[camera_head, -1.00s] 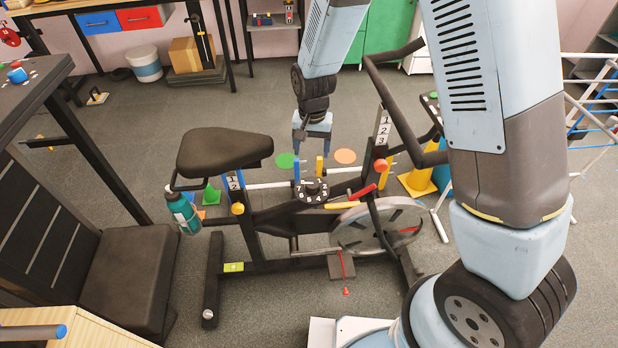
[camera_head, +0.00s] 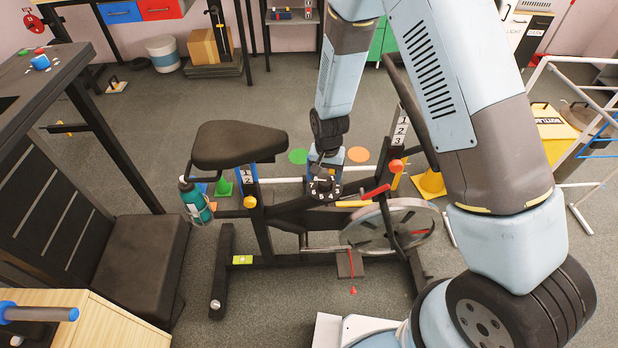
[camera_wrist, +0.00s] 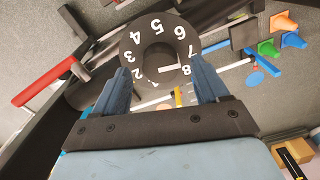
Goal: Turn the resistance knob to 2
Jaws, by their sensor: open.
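The resistance knob (camera_wrist: 155,58) is a dark round hub on a black dial (camera_wrist: 143,30) with white numbers. It sits on the exercise bike's frame and also shows in the head view (camera_head: 325,188). A white mark on the hub lies toward the 8 in the wrist view. My gripper (camera_wrist: 162,84) is open, its two blue fingers apart on either side of the dial's lower part in that view. In the head view my gripper (camera_head: 323,172) is right at the dial from behind. Whether the fingers touch the knob cannot be told.
The bike has a black seat (camera_head: 238,145), a grey flywheel (camera_head: 410,222) and a red lever (camera_head: 375,191) close to the dial. A teal bottle (camera_head: 195,202) hangs under the seat.

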